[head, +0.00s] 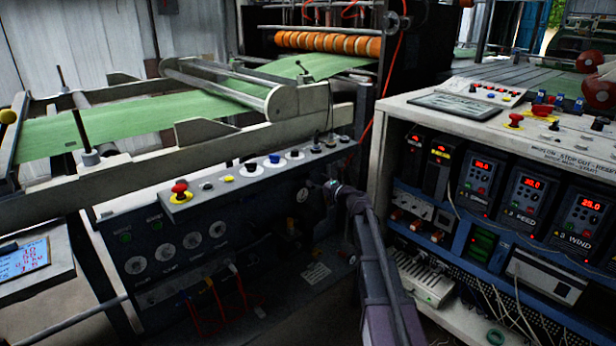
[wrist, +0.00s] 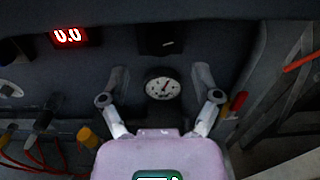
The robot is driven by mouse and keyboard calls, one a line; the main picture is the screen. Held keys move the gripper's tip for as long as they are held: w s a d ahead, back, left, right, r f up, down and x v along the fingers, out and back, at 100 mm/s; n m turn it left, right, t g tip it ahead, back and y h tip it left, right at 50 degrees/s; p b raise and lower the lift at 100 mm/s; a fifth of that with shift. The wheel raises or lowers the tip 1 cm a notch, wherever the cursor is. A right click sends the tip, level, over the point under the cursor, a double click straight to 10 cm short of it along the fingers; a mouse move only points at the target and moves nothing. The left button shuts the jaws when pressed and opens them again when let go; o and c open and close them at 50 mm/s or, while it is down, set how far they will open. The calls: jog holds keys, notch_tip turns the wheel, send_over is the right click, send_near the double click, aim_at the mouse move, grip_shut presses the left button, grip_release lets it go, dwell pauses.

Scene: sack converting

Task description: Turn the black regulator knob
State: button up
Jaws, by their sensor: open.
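My gripper (wrist: 160,79) is open in the wrist view, with one finger on each side of a round white-faced gauge (wrist: 163,87). A dark shape (wrist: 160,112) sits just below the gauge, between the fingers and partly hidden by my gripper's body. It may be the black regulator knob, but it is too dark to tell its outline. I cannot tell whether the fingers touch anything. In the head view, my gripper (head: 326,187) is at the right part of the dark machine front, close to the gauge (head: 302,195). The knob cannot be made out there.
The control ledge (head: 215,190) with a red mushroom button (head: 180,188) runs above the gauge. Orange-handled parts and red cables (head: 240,290) hang at lower left. A white drive cabinet (head: 385,150) stands close on the right. A red display (wrist: 69,36) is at upper left.

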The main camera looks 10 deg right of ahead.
aim_at(307, 175)
jog(key=shift+x, duration=2.4)
grip_shut()
